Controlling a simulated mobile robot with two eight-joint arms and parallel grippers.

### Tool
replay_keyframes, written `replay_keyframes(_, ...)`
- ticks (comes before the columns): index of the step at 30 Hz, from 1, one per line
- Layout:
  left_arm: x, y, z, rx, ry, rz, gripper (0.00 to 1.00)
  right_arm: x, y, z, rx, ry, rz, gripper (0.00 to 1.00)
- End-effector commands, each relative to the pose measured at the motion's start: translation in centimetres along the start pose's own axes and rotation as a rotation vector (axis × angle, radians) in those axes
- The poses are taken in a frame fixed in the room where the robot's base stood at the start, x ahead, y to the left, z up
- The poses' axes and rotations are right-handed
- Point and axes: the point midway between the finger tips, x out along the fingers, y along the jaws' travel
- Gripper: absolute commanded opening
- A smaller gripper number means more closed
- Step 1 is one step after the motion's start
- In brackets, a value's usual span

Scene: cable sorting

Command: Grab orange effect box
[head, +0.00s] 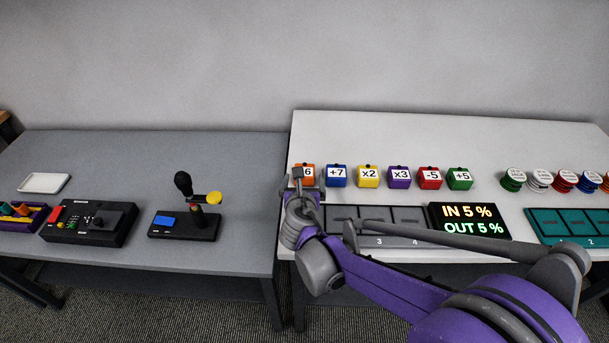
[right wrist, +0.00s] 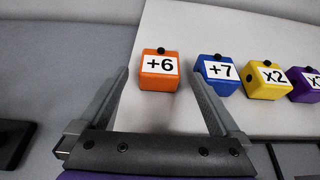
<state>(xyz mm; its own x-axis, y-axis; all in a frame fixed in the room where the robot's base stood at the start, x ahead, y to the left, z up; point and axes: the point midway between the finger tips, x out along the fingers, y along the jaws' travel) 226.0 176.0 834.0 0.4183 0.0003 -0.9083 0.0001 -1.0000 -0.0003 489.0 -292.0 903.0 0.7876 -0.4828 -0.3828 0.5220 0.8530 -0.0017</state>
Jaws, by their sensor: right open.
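The orange effect box (head: 306,170) is a small cube labelled +6 at the left end of a row of coloured boxes on the white table. In the head view my right gripper partly covers it. In the right wrist view the orange box (right wrist: 160,70) stands upright between and just beyond the fingertips. My right gripper (right wrist: 162,75) is open and empty, with one finger on each side of the box's line; the right finger is close to the blue +7 box (right wrist: 216,74). My right gripper also shows in the head view (head: 304,188). My left gripper is not in view.
The yellow x2 box (head: 368,176), purple x3 box (head: 400,177), red -5 box (head: 430,178) and green +5 box (head: 460,179) continue the row. A display (head: 470,221) reads IN 5 %, OUT 5 %. Grey slots (head: 408,216) lie in front. A grey table (head: 120,150) adjoins at left.

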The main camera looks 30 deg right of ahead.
Motion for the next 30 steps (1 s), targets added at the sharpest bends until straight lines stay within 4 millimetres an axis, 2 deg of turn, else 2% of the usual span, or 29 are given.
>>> replay_keyframes(12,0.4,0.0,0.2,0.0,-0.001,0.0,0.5,5.0,0.0,-0.3,0.001,0.0,-0.001,1.0)
replay_keyframes(20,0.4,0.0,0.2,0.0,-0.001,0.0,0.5,5.2,0.0,-0.3,0.001,0.0,0.0,1.0)
replay_keyframes(30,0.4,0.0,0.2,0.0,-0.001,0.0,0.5,5.2,0.0,-0.3,0.002,0.0,0.0,0.41)
